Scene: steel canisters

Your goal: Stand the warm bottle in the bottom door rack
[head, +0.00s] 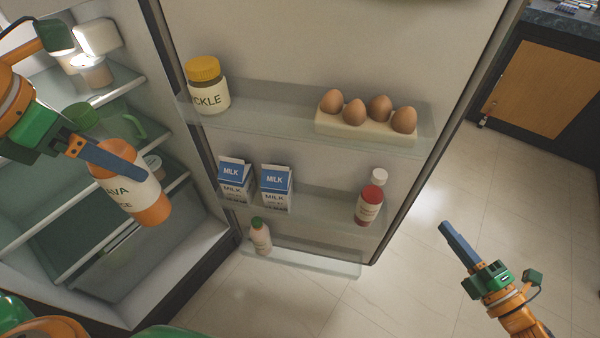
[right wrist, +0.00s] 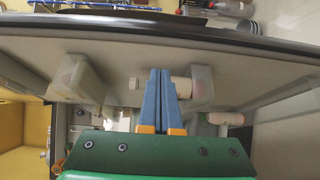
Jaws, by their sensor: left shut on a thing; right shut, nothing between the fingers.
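My left gripper (head: 140,172) is shut on an orange bottle (head: 150,212) with a white label, partly readable as "AVA" and "CE". The bottom door rack (head: 325,264) is a clear tray low on the open door. A small bottle with a green cap (head: 260,236) stands at its left end, and its middle and right are bare. My right gripper (head: 445,228) is shut and empty over the floor right of the door; its blue fingers (right wrist: 162,75) meet in the right wrist view.
The middle door rack (head: 325,208) holds two milk cartons (head: 276,187) and red and white-capped bottles (head: 369,205). The upper rack holds a yellow-lidded jar (head: 207,88) and an egg tray (head: 365,129). A green jug (head: 110,123) stands on a fridge shelf.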

